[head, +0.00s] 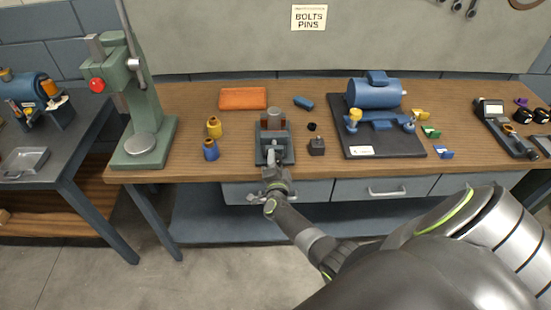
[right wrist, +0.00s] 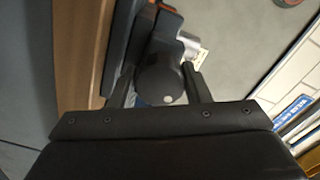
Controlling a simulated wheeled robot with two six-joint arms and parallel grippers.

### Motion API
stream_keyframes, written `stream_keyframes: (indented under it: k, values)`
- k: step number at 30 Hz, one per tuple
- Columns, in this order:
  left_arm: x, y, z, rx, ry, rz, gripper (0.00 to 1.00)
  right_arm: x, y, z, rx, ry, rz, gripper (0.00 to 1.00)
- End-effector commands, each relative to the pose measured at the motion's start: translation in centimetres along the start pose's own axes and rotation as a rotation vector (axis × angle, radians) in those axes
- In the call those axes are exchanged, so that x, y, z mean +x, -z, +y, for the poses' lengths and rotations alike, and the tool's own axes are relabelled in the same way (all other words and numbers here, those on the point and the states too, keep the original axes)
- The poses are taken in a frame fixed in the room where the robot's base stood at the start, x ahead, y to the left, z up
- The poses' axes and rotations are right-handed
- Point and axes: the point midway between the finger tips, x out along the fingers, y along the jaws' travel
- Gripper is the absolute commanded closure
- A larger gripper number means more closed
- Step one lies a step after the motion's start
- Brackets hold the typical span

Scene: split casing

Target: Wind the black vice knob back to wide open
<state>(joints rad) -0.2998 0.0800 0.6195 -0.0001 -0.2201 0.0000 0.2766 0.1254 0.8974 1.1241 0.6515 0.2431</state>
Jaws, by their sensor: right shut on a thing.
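The grey vice (head: 262,154) stands near the front edge of the wooden bench, left of the middle in the head view. A grey and reddish-brown part (head: 272,118) shows at its far end; I cannot tell whether the jaws grip it. My right gripper (head: 275,171) is at the near end of the vice, at the bench edge. In the right wrist view, the round black vice knob (right wrist: 160,86) sits between the two fingers of the right gripper, which is shut on it. The knob is mostly hidden in the head view. My left gripper is not in view.
A green press (head: 145,110) stands left. Yellow (head: 214,127) and blue (head: 210,150) bottles stand left of the vice, an orange box (head: 243,98) behind. A small dark block (head: 317,146) is close on the right, then a dark board (head: 385,143) with a blue motor (head: 374,94).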

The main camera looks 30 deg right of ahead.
Motion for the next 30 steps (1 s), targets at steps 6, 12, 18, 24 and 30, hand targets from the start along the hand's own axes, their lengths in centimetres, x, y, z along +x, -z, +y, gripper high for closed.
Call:
stream_keyframes:
  k: [6, 12, 18, 24, 30]
  values:
    - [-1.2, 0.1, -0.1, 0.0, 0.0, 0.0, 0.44, 0.0, 0.0, -0.3, -0.202, 0.0, -0.001, 0.8]
    - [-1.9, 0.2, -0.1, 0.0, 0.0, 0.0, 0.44, 0.0, 0.0, -0.2, -0.365, 0.0, -0.001, 0.8]
    - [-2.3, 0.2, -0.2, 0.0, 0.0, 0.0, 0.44, 0.0, 0.0, -0.2, -0.485, 0.0, -0.001, 0.8]
    - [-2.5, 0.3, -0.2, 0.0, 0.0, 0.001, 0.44, 0.0, -0.1, -0.1, -0.559, 0.0, -0.002, 0.8]
    - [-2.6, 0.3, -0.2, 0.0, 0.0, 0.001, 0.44, 0.0, -0.1, 0.0, -0.59, -0.001, -0.001, 0.8]
